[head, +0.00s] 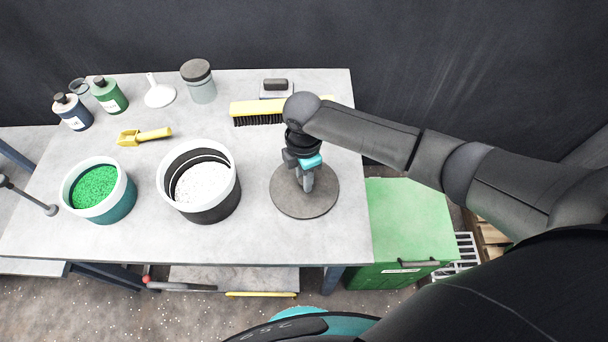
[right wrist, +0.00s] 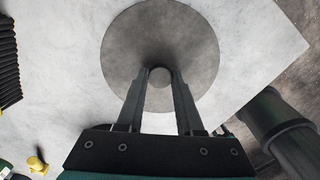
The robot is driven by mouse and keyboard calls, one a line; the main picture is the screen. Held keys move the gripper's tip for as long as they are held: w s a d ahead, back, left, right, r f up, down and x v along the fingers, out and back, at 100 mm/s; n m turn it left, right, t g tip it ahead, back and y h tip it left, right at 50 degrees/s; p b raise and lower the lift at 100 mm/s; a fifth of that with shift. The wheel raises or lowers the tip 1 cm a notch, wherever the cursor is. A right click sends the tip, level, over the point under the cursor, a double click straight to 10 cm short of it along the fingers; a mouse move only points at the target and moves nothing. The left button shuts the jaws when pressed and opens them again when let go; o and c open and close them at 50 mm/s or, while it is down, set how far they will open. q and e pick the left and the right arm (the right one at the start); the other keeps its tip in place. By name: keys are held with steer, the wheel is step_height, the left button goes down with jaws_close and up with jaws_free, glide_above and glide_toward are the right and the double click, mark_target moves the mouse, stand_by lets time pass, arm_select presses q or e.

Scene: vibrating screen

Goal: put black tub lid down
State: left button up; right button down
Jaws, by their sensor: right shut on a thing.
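The black tub lid (head: 288,203) is a round dark grey disc at the right part of the table. In the right wrist view the lid (right wrist: 190,35) lies flat, with a round knob (right wrist: 160,76) at its middle. My right gripper (head: 307,184) is above the lid, its fingers shut on the knob. In the right wrist view the fingertips of my right gripper (right wrist: 160,74) sit on both sides of the knob. The lid looks to be on or just above the table top; I cannot tell which. The black tub (head: 208,208) stands open to its left with white granules inside. My left gripper is not in view.
A teal tub (head: 112,212) with green granules stands at the left. A yellow brush (head: 257,108), yellow scoop (head: 144,136), grey-lidded jar (head: 199,85) and small bottles stand at the back. A green bin (head: 411,221) is beyond the table's right edge. The front table strip (head: 240,246) is clear.

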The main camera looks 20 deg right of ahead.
steer(key=shift+f, duration=0.15)
steer(key=c, duration=0.6)
jaws_free()
steer(key=shift+o, duration=0.2)
step_height(320, 180, up, 12)
steer(key=p, duration=0.2)
steer(key=shift+r, duration=0.2)
